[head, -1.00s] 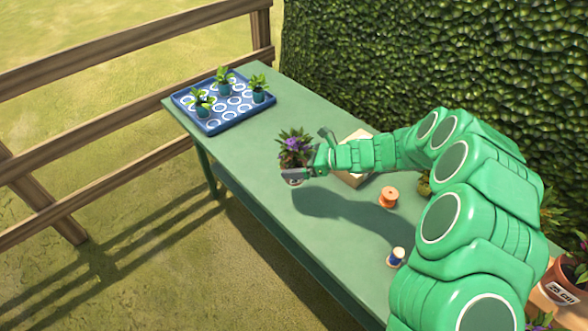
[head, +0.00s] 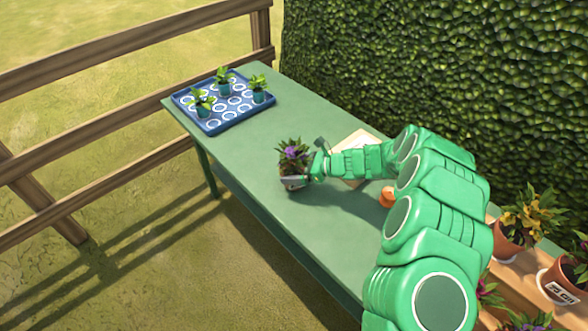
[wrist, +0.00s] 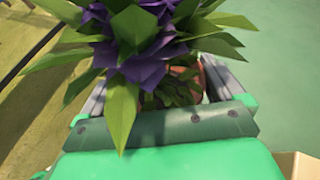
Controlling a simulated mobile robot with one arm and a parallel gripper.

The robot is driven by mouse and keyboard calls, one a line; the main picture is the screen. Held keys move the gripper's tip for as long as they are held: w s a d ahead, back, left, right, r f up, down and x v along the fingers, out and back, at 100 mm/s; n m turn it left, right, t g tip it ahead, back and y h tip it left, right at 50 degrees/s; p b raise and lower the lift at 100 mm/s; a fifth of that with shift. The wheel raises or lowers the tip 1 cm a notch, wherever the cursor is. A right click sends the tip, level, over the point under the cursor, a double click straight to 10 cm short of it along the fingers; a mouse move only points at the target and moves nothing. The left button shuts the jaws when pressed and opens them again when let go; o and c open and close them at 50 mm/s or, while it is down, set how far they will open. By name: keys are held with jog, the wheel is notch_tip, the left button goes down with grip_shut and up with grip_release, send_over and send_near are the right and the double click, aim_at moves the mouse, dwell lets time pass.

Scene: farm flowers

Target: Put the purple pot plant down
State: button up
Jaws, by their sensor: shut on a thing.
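The purple pot plant (head: 293,153) has green leaves and purple flowers; its pot is mostly hidden by leaves and fingers. My gripper (head: 294,183) is shut around the pot, low over the green table (head: 255,160) near its front edge. I cannot tell whether the pot touches the tabletop. In the wrist view, the purple flowers (wrist: 145,72) and leaves fill the upper middle, with a bit of the reddish pot (wrist: 190,82) between the fingers.
A blue tray (head: 212,128) with several small potted seedlings stands at the table's far left end. A pale box (head: 357,141) and an orange spool (head: 387,196) lie behind my arm. Potted plants (head: 530,215) stand at right. The table left of the plant is clear.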

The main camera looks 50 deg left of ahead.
jog(key=shift+f, duration=0.2)
jog(key=o, duration=1)
jog(key=shift+w+d+r, duration=0.1)
jog(key=shift+r, duration=0.1)
jog(key=v, duration=1.1)
jog(key=shift+d, duration=0.3)
jog(key=shift+w+r, duration=0.1)
